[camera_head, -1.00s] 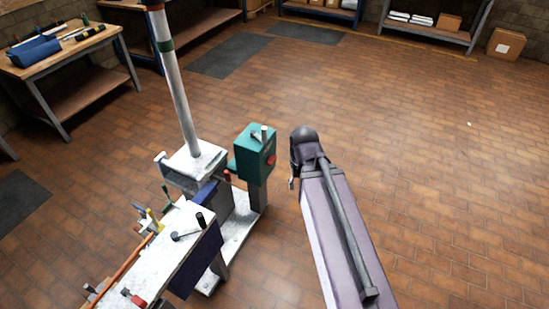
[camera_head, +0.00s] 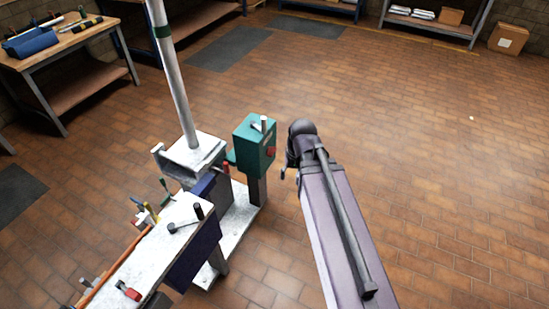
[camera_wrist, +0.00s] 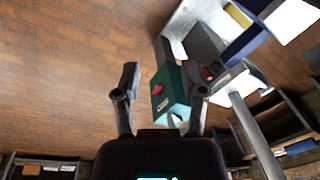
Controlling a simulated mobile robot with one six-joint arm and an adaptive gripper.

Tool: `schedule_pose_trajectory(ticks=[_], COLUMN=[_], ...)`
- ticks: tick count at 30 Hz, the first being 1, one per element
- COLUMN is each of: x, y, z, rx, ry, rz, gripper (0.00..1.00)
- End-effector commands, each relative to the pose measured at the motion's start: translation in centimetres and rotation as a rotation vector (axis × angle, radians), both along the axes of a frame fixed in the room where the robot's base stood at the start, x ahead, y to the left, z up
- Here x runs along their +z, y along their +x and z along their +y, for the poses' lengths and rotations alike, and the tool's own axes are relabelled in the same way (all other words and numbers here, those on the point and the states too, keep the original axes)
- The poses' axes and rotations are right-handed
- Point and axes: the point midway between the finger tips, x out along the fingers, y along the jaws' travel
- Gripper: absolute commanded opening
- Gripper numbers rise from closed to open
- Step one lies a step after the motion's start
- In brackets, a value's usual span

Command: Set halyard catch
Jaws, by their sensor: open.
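A teal box (camera_head: 254,143) stands on a dark post beside the mast (camera_head: 176,85). It has a small grey lever with a pale upright pin (camera_head: 263,124) on top and a red part (camera_head: 271,152) on its right side. I cannot tell which part is the halyard catch. In the wrist view, the teal box (camera_wrist: 171,98) with its red knob (camera_wrist: 157,90) appears between the fingers of my gripper (camera_wrist: 167,80), which is open and empty. The fingers look apart from the box. In the head view my arm, just right of the box, hides most of the gripper.
A white-topped bench (camera_head: 165,235) with a black-knobbed lever (camera_head: 184,222) and a red clamp (camera_head: 128,291) stands front left. The brick-tiled floor to the right is clear.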

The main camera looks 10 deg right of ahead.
Motion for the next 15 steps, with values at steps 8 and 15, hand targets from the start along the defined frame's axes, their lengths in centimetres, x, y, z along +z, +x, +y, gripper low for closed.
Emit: schedule_pose_trajectory(ticks=[8, 15], x=[-5.8, -9.5], y=[3.5, 6.4], z=[1.2, 2.0], rx=[-0.038, -0.078], ry=[0.143, 0.266], rz=[-0.074, -0.141], gripper=[0.54, 0.54])
